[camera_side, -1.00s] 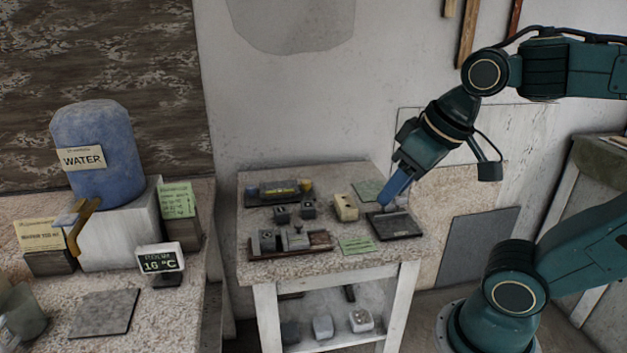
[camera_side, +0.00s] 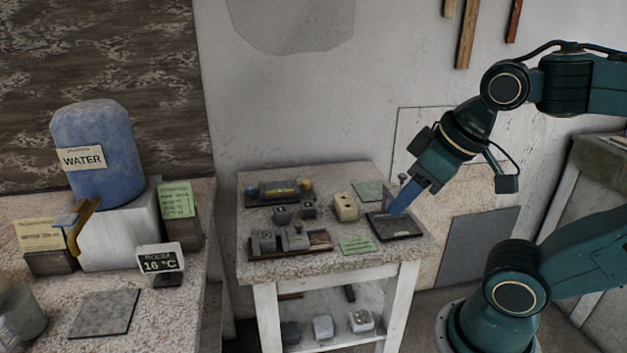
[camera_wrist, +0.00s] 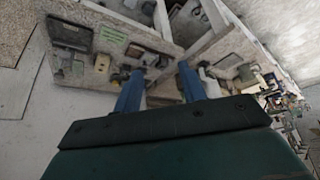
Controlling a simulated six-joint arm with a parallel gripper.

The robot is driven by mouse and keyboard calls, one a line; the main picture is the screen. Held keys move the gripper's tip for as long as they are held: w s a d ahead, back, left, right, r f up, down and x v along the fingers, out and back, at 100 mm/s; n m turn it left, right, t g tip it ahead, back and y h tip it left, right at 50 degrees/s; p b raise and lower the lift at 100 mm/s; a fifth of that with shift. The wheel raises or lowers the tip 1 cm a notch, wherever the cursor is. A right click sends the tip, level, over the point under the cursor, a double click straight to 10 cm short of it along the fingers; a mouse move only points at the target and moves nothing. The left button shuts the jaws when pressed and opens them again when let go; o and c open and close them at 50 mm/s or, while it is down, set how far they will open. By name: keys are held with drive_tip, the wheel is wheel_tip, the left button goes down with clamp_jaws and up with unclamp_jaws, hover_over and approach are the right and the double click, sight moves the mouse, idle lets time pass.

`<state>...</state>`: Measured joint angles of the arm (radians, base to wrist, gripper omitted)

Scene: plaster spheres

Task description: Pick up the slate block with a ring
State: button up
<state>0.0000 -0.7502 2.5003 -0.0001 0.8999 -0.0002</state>
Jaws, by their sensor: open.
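Two small dark grey blocks stand in the middle of the small table in the side view, a left one (camera_side: 281,214) and a right one (camera_side: 308,208). Each seems to have a round mark, but they are too small to tell which is the slate block with a ring. My gripper (camera_side: 393,211) points down and left over the dark tray (camera_side: 404,233) at the table's right, away from both blocks. In the wrist view its blue fingers (camera_wrist: 160,88) are apart with nothing seen between them. Fingertip contact with the tray cannot be told.
A cream block (camera_side: 345,207) stands between the grey blocks and the tray. A wooden rack (camera_side: 318,243) with grey pieces lies in front, and a dark tray (camera_side: 254,199) with a yellow-marked item behind. Green cards (camera_side: 357,245) lie flat. A lower shelf holds more blocks.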

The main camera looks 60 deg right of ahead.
idle(0.3)
drive_tip(key=o, duration=0.7)
drive_tip(key=shift+c, duration=0.2)
drive_tip(key=shift+w, duration=0.1)
drive_tip(key=w+d+f+m+g+y, duration=0.1)
drive_tip(key=w+d+f+m+y, duration=0.1)
drive_tip(key=w+m, duration=1.3)
drive_tip(key=w+d+f+m+y, duration=0.2)
drive_tip(key=w+d+f+m, duration=0.5)
drive_tip(key=w+f+m, duration=0.4)
drive_tip(key=m, duration=0.1)
approach(267, 240)
drive_tip(key=w+f, duration=0.1)
drive_tip(key=w+d+f, duration=0.1)
drive_tip(key=shift+w+f, duration=0.15)
drive_tip(key=shift+f, duration=0.25)
drive_tip(key=shift+a+f, duration=0.1)
drive_tip(key=shift+f, duration=0.05)
